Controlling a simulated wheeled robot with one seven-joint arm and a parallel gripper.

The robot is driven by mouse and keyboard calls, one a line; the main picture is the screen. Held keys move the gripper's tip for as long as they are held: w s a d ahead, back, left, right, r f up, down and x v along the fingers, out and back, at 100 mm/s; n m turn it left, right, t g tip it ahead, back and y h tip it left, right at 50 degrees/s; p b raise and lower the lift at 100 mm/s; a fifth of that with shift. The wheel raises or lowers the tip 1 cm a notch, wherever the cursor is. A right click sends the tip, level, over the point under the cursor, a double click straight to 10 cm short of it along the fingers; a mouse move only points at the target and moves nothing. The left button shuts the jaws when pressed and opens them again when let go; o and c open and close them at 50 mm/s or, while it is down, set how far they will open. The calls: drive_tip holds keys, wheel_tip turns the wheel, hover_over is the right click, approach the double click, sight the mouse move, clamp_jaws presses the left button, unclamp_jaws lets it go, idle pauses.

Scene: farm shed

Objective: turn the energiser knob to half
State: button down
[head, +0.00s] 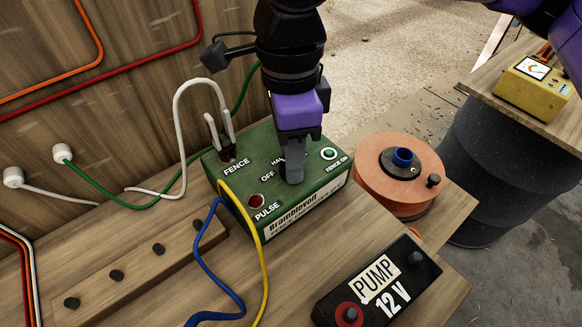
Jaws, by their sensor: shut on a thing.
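The green energiser (243,191) sits on the wooden bench against the plank wall. Its top carries the words FENCE, OFF, PULSE and FENCE ON, and a label that starts "HA" and is partly hidden. My gripper (291,176) points down onto the top of the energiser, between the OFF word and the green FENCE ON lamp (328,153). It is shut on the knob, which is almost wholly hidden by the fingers. The knob's pointer direction cannot be seen. The PULSE lamp (256,201) is dark red.
White, green, blue and yellow leads run around the energiser's left side. A black PUMP 12V battery (385,285) stands in front, an orange reel (372,179) at right. A yellow meter (536,88) sits on a board over a dark drum (496,150).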

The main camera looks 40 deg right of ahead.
drive_tip(key=m+b, duration=0.3)
drive_tip(key=m, duration=0.1)
drive_tip(key=shift+f+b, duration=0.15)
drive_tip(key=shift+b, duration=0.25)
drive_tip(key=shift+m+b, duration=0.6)
drive_tip(key=shift+m, duration=0.2)
drive_tip(key=shift+r, duration=0.2)
drive_tip(key=c, duration=1)
unclamp_jaws()
drive_tip(key=shift+c, duration=0.2)
drive_tip(key=shift+w+d+r+p, duration=0.1)
drive_tip(key=shift+r+p, duration=0.25)
drive_tip(key=shift+r, duration=1.6)
drive_tip(key=shift+d+r+p, duration=0.1)
drive_tip(key=shift+r+p, duration=0.2)
drive_tip(key=shift+r, duration=1.65)
